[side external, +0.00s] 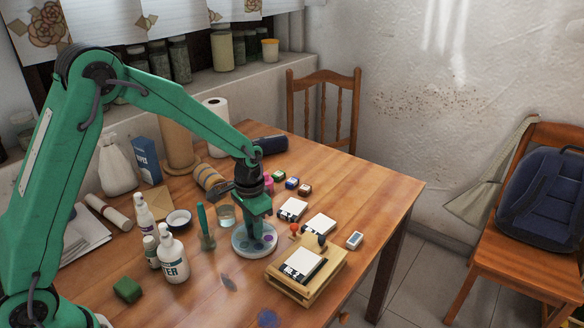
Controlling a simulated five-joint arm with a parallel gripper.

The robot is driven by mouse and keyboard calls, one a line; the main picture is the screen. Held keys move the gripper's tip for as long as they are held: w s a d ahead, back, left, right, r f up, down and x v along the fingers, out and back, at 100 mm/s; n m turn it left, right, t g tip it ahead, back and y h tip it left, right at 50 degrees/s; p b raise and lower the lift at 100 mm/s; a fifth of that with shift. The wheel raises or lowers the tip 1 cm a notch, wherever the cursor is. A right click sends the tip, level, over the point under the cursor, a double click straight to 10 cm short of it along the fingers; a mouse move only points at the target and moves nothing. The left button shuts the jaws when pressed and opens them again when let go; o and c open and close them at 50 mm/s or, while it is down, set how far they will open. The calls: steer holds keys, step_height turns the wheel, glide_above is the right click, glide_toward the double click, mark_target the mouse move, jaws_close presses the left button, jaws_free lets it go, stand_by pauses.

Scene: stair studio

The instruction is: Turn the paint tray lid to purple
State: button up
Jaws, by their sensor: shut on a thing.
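The paint tray (241,251) is a round pale dish with several coloured paint spots on the table. A purple spot shows at its right side, and darker bluish spots show near the middle. My gripper (257,238) points down over the tray, with its fingers at the lid. It is shut on the lid, though the exact grip point is small and partly hidden by the fingers. The lid's opening and the colour it lines up with cannot be made out from here.
Right of the tray stands a wooden box (325,275) with a white card on top. A green sponge (127,289) lies in front.

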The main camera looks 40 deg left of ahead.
stand_by(0.4)
steer(key=o, duration=1)
steer(key=shift+r, duration=0.1)
steer(key=shift+r, duration=3.8)
steer(key=shift+r, duration=0.15)
